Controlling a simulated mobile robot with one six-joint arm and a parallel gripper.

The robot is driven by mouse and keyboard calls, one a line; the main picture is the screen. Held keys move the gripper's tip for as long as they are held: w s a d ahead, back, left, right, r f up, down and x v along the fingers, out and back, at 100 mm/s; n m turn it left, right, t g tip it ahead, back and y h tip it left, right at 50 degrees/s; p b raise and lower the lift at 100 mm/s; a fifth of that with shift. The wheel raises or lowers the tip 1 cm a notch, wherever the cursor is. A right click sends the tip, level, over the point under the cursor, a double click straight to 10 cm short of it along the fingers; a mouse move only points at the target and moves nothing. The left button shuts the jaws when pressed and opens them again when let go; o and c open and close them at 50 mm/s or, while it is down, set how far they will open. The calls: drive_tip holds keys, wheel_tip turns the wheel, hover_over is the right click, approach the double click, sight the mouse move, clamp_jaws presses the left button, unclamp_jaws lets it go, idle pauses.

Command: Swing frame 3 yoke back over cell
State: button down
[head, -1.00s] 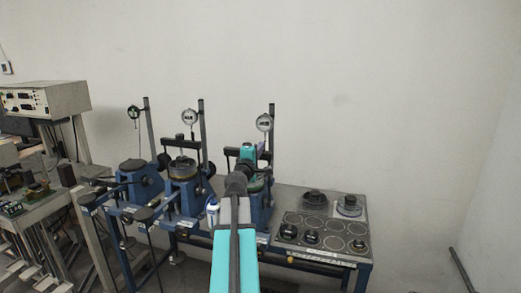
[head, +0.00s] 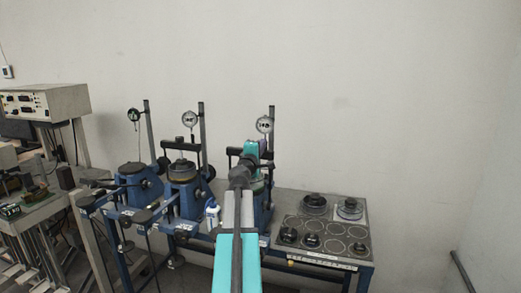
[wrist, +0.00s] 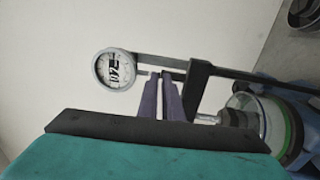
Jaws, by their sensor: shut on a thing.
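Frame 3 is the rightmost of the lever frames, with a dial gauge (head: 265,124) on its post. Its black yoke (head: 233,151) shows just left of my arm. In the wrist view, the yoke (wrist: 198,90) crosses the middle of the picture, and the purple fingers of my gripper (wrist: 168,75) are shut on its bar. The cell (wrist: 258,118), a clear cylinder with a green band, is at the right in the wrist view, beside the yoke's stem. In the head view my arm hides most of the cell and my gripper's fingertips.
Frame 2 (head: 182,190) and frame 1 (head: 138,183) stand to the left, with lever arms reaching forward. A tray (head: 343,252) with dark round pieces lies on the bench to the right. A white bottle (head: 212,211) is near my arm. A wall stands behind.

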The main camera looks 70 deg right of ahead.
drive_tip(key=shift+r, duration=0.15)
drive_tip(key=a+b, duration=0.3)
drive_tip(key=a, duration=1.1)
drive_tip(key=shift+s+b, duration=0.35)
drive_tip(key=shift+s, duration=0.05)
